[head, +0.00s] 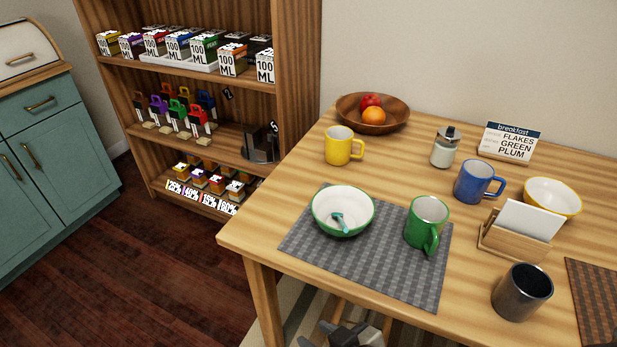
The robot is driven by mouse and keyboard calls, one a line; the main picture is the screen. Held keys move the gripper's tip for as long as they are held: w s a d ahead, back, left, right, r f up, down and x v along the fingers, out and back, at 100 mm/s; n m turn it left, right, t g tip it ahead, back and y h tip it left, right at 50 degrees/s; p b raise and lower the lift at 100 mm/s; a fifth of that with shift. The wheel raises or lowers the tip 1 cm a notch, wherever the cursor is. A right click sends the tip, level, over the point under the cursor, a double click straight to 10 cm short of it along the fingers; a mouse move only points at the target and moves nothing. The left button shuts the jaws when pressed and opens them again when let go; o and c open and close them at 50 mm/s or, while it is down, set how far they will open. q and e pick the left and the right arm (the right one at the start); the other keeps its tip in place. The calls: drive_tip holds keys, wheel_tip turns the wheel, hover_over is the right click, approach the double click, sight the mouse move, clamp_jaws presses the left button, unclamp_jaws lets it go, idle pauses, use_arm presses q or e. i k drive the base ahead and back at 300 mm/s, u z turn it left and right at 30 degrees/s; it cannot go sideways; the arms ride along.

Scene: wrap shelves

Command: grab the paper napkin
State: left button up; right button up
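White paper napkins (530,219) stand upright in a small wooden holder (508,244) on the right part of the table. How many sheets there are cannot be told.
Near the holder on the wooden table (390,165) are a dark metal cup (522,292), a yellow-rimmed bowl (552,197) and a blue mug (474,182). A green mug (424,222) and green-rimmed bowl (342,211) sit on a grey placemat (370,262). Shelves stand behind left.

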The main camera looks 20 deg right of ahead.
sight(532, 222)
drive_tip(key=z, duration=2.15)
